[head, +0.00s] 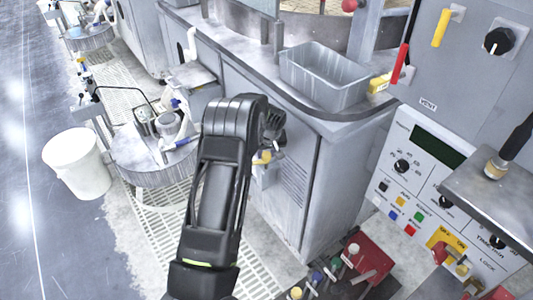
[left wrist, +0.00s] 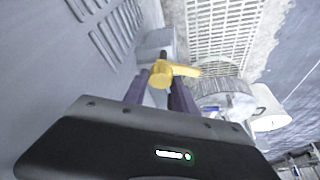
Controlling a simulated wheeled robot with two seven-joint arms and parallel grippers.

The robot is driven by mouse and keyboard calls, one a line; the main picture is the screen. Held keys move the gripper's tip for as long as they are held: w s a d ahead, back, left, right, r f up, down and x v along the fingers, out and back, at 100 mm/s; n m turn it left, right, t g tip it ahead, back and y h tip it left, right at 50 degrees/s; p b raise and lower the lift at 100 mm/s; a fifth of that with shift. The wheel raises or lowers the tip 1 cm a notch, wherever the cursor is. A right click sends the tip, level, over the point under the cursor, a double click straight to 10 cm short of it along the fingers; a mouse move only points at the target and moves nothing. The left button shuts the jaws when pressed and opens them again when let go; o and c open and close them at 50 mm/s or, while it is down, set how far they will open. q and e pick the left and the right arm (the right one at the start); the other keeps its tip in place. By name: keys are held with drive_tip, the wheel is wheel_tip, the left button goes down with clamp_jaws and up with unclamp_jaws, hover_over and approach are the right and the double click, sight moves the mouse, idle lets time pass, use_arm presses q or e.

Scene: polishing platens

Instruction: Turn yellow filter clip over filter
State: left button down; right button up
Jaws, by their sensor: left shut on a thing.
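The yellow filter clip (left wrist: 162,74) is a small round-headed piece with an arm pointing right in the left wrist view. It also shows in the head view (head: 264,157), partly hidden by my gripper. My left gripper (left wrist: 158,92) is shut on the clip, with its dark fingers on either side of it. A grey block (left wrist: 155,46) on the cabinet side lies just behind the clip and may be the filter; I cannot tell for sure. My left arm hides part of this area in the head view. My right gripper is not in view.
The grey cabinet (head: 290,170) stands close beside the gripper, with a grey tray (head: 325,76) on its top. A white bucket (head: 77,163) and a round platen stand (head: 150,165) are to the left. A control panel (head: 435,185) and a red block with tools (head: 365,262) are at right.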

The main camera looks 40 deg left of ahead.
use_arm(q)
drive_tip(key=m+t+b, duration=0.1)
drive_tip(key=m+b, duration=0.1)
drive_tip(key=m, duration=0.1)
drive_tip(key=shift+s+a+f+h, duration=0.1)
drive_tip(key=shift+f+h, duration=0.05)
drive_tip(key=shift+h, duration=0.25)
drive_tip(key=m+h+b, duration=0.1)
drive_tip(key=m+b, duration=0.1)
drive_tip(key=m, duration=0.2)
drive_tip(key=shift+a, duration=0.15)
drive_tip(key=m+h+b, duration=0.1)
drive_tip(key=m, duration=0.2)
drive_tip(key=shift+t+h+b, duration=0.3)
drive_tip(key=shift+h+b, duration=0.05)
drive_tip(key=shift+h, duration=0.05)
drive_tip(key=shift+m+h+b, duration=0.4)
drive_tip(key=shift+m, duration=1)
drive_tip(key=c, duration=1)
unclamp_jaws()
